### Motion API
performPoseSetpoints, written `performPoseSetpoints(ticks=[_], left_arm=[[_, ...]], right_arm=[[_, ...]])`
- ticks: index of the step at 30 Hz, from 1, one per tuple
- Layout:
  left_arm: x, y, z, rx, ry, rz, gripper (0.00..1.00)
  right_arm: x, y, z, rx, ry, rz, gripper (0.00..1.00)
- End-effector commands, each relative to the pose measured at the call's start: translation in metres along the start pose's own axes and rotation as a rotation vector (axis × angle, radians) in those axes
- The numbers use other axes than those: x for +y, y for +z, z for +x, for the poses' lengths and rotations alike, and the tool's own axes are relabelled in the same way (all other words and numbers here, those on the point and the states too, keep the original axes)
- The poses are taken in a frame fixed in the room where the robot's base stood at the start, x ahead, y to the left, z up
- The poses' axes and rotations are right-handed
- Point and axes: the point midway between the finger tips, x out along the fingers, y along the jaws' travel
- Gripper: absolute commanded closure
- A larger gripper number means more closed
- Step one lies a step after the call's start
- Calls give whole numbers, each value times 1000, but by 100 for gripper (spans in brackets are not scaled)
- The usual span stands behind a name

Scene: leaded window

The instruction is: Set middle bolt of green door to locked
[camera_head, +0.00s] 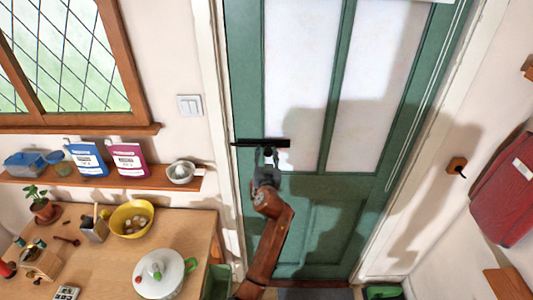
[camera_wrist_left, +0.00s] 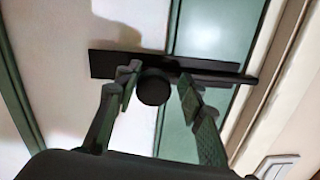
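The green door (camera_head: 315,215) stands ahead with pale panes in its upper part. A black bolt (camera_head: 275,143) lies level across it near the left edge, and its thin bar reaches left to about where door and white frame meet. Whether the bar enters the frame I cannot tell. In the left wrist view the bolt plate (camera_wrist_left: 105,64) carries a round black knob (camera_wrist_left: 153,87). My left gripper (camera_head: 268,158) is at the bolt. Its fingers (camera_wrist_left: 158,88) are open around the knob, the left finger close to it and the right one apart. My right gripper is not in view.
A light switch (camera_head: 190,105) is on the wall left of the door. A shelf (camera_head: 150,184) with bags and a bowl, and a wooden table (camera_head: 110,265) with a yellow bowl and a pot, stand at the left. A red case (camera_head: 505,190) is at the right.

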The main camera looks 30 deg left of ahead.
Motion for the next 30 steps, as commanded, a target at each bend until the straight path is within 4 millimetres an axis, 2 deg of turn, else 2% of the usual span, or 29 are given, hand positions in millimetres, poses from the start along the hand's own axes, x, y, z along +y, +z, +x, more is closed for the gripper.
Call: performPoseSetpoints(ticks=[3,13,24,30], left_arm=[[1,0,0,0,1,0,56],[2,0,-6,0,3,-1,56],[1,1,-62,-1,3,-2,56],[1,0,-75,0,2,0,56]], right_arm=[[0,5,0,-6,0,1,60],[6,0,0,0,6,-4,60],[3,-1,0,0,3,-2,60],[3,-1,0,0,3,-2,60]])
